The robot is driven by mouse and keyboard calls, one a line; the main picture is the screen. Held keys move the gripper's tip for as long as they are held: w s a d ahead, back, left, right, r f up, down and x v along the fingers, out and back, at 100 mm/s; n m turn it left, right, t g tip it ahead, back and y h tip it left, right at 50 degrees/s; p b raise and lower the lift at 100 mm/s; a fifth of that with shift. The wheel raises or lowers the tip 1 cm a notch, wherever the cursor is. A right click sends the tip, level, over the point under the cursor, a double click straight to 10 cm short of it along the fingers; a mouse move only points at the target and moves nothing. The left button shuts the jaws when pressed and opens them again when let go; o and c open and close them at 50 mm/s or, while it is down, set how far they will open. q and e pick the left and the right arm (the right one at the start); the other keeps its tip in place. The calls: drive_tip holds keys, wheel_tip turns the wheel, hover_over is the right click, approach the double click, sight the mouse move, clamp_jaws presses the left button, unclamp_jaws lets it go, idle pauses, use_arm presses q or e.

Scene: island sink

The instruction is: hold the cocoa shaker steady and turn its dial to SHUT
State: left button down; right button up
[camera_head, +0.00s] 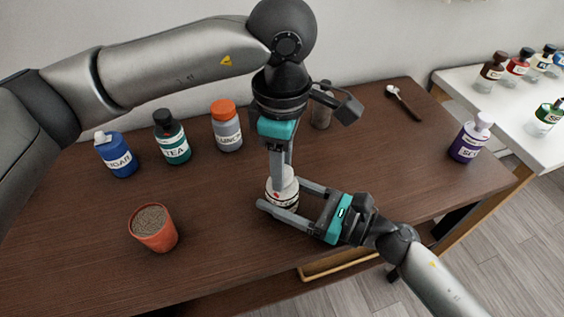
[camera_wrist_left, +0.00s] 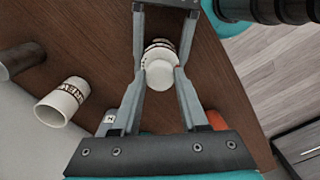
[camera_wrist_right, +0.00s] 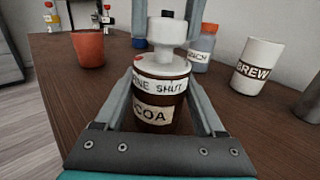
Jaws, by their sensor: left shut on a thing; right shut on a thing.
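The cocoa shaker (camera_head: 283,199) stands upright on the brown table, with a brown body, a lettered white band and a white dial top (camera_wrist_right: 160,66). In the right wrist view, SHUT faces the camera, right of a word ending in "NE". A red mark shows at the dial's left rim, away from SHUT. My right gripper (camera_head: 281,205) is shut on the shaker's body from the side. My left gripper (camera_wrist_left: 161,68) points down from above, shut on the dial's white knob (camera_wrist_right: 167,31). The fingers hide parts of the dial and body.
A terracotta pot (camera_head: 153,230) stands front left. Blue (camera_head: 117,155), green (camera_head: 172,138) and orange-capped grey (camera_head: 226,126) bottles line the back. A white BREW cup (camera_wrist_right: 257,66) and a brush (camera_head: 403,102) are further back. A purple bottle (camera_head: 470,139) stands at the right.

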use_arm(q)
drive_tip(key=n, duration=0.4)
drive_tip(key=shift+n, duration=2.1)
drive_tip(key=shift+c, duration=2)
unclamp_jaws()
wheel_tip(320, 180, up, 12)
use_arm(e)
drive_tip(key=o, duration=1.5)
drive_tip(key=shift+c, duration=0.2)
